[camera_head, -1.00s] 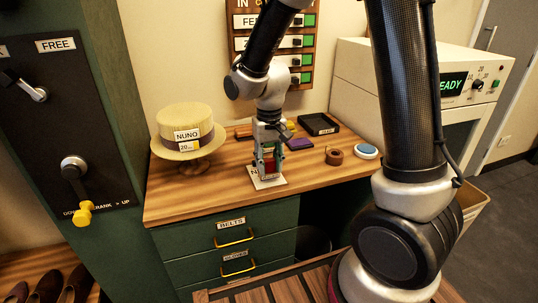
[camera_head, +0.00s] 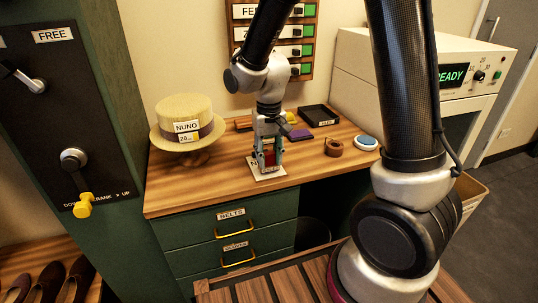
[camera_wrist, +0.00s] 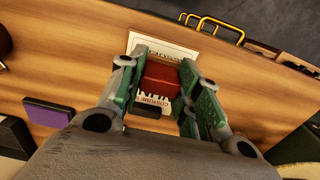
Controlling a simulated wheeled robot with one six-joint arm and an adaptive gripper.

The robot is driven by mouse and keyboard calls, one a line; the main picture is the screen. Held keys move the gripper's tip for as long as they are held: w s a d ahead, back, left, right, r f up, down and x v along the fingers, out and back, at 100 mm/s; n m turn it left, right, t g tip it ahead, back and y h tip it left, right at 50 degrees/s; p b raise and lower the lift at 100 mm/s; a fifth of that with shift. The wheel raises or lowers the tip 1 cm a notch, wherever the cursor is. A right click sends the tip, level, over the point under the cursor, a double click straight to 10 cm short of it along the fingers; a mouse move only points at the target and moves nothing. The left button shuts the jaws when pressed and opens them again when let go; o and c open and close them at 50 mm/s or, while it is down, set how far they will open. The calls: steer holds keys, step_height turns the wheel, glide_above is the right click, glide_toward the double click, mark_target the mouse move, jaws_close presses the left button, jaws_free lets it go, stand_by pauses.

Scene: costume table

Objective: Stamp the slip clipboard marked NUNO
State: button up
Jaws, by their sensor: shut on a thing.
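My gripper (camera_head: 267,160) is shut on a red stamp (camera_wrist: 163,78), which sits between the green-padded fingers in the wrist view. The gripper points straight down over the slip. Whether the stamp touches the slip or is just above it I cannot tell.
A straw hat (camera_head: 186,117) tagged NUNO stands on a stand at the table's left. A purple block (camera_head: 301,134), a dark tray (camera_head: 319,116), a brown tape roll (camera_head: 333,147) and a blue-white round tin (camera_head: 366,142) lie to the right. The table front (camera_head: 205,195) is clear.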

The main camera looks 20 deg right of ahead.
steer(key=shift+f, duration=0.55)
stand_by(1.1)
steer(key=shift+r, duration=0.1)
steer(key=shift+r, duration=3.45)
